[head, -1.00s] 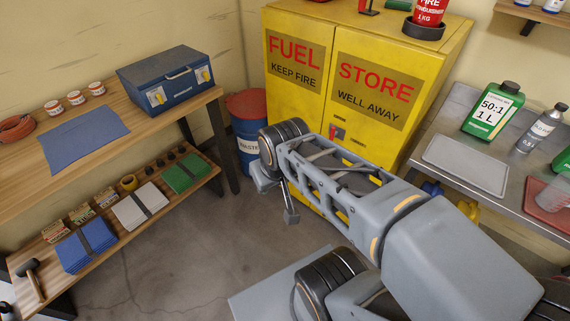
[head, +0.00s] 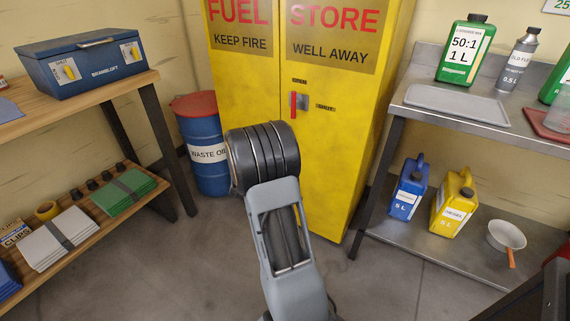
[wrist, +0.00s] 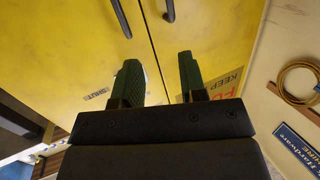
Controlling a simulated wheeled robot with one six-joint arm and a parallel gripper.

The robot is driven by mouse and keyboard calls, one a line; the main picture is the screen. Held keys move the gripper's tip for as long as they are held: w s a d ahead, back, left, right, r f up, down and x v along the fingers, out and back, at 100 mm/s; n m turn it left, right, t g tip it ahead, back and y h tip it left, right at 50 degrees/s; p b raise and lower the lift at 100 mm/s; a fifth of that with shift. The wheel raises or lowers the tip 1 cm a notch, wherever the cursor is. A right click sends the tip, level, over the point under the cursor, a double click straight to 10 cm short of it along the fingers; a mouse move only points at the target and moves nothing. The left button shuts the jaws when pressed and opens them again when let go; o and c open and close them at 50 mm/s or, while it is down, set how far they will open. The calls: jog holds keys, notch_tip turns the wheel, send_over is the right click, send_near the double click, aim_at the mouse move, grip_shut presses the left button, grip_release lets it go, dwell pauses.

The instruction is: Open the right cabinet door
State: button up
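The yellow fuel cabinet (head: 345,150) stands ahead, and its right door (head: 335,180) looks shut against the left door (head: 235,90). A red latch (head: 293,105) sits on the right door, near the seam, beside small OPEN and SHUT labels. The wrist view appears upside down: the right door (wrist: 85,60) is on its left side, with a dark bar handle (wrist: 121,18); another dark handle (wrist: 169,10) is on the left door. My gripper (wrist: 159,62) is open and empty, its green-padded fingers pointing at the doors near the seam. In the head view my arm hides it.
A blue waste-oil drum (head: 203,150) stands left of the cabinet. A steel bench (head: 420,118) is close on the right, with blue (head: 408,190) and yellow (head: 452,205) cans on its lower shelf. A wooden bench (head: 140,85) is at left. Floor between is clear.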

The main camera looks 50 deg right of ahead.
jog(key=s+d+f+m+g+h+b, duration=0.2)
jog(key=d+f+h, duration=0.1)
jog(key=d+f, duration=0.2)
jog(key=b+x, duration=0.3)
jog(key=x, duration=0.9)
jog(key=shift+w+d+f+b, duration=0.15)
jog(key=shift+d+b, duration=0.05)
jog(key=shift+b, duration=0.15)
grip_shut()
